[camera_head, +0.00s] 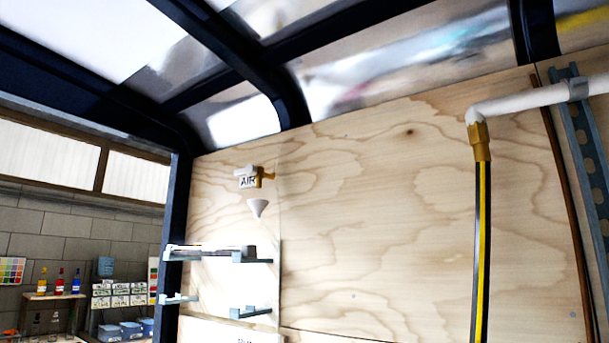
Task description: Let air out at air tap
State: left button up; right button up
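The air tap (264,175) is a small brass-coloured fitting on the plywood wall, left of the middle in the head view. A white label reading "AIR" (248,182) sits at its left side. A small white cone (258,208) is on the wall just below it. The tap is small in the picture, and I cannot tell its handle position. Neither of my grippers shows in this view.
Blue-grey brackets (252,258) with a dark item on them are below the tap. A yellow-and-black hose (482,250) hangs from a white pipe (530,102) at the right. A dark frame post (175,220) stands left. Shelves with bottles (60,280) are farther back.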

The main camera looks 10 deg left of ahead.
aim_at(250, 169)
jog(key=z, duration=0.45)
jog(key=j+z, duration=0.15)
jog(key=z, duration=0.25)
jog(key=j+z, duration=0.1)
jog(key=z, duration=0.35)
jog(key=j+z, duration=0.1)
jog(key=z, duration=0.3)
jog(key=k+j+z, duration=0.1)
jog(key=j+z, duration=0.3)
jog(key=k+j+z, duration=0.1)
jog(key=j+z, duration=0.2)
jog(key=z, duration=0.15)
jog(key=k+j+z, duration=0.2)
jog(key=z, duration=0.2)
jog(key=k+j+z, duration=0.2)
jog(key=z, duration=0.2)
jog(key=j, duration=0.1)
